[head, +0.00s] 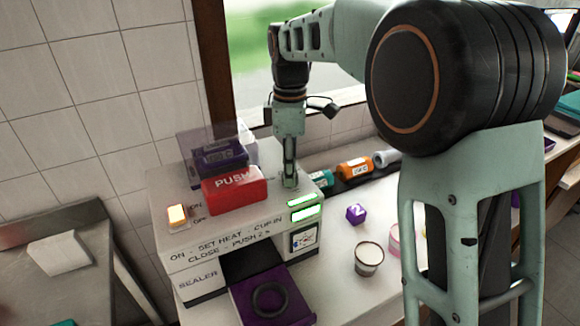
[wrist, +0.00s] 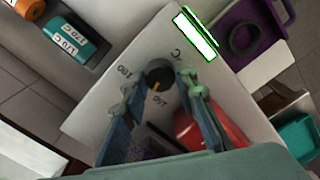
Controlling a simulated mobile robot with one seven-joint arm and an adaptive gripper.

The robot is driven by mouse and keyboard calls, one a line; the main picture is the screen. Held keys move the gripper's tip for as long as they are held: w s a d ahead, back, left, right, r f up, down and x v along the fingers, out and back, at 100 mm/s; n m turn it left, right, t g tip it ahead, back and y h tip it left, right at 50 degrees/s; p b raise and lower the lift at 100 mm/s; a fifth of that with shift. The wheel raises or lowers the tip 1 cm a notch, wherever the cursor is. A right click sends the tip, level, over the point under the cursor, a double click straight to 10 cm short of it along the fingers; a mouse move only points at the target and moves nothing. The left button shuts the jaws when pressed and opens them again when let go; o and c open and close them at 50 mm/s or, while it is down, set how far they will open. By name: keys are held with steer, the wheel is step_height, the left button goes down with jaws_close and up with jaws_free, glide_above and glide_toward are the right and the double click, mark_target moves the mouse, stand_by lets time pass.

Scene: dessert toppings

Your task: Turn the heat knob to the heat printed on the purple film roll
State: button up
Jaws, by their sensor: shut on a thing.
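The sealer (head: 215,235) is a white machine with a red PUSH bar (head: 234,188) on top. The purple film roll (head: 222,157) sits behind the bar, under a clear cover; its pale label is too small to read surely. My gripper (head: 290,178) points down at the sealer's top, right of the bar. In the wrist view the round dark heat knob (wrist: 158,71) has a yellow pointer mark and printed numbers around it. My gripper's fingers (wrist: 160,86) are on either side of the knob, shut on it. In the head view the gripper hides the knob.
Teal (head: 320,179), orange (head: 354,168) and white (head: 386,157) rolls lie in a dark rack behind. A purple tray (head: 273,299) juts out in front.

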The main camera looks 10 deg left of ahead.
steer(key=m+p, duration=0.2)
steer(key=m, duration=0.4)
steer(key=m+p, duration=0.1)
steer(key=m, duration=0.4)
steer(key=shift+m, duration=0.3)
stand_by(0.5)
steer(key=o, duration=1.2)
steer(key=shift+c, duration=0.2)
step_height(320, 180, up, 12)
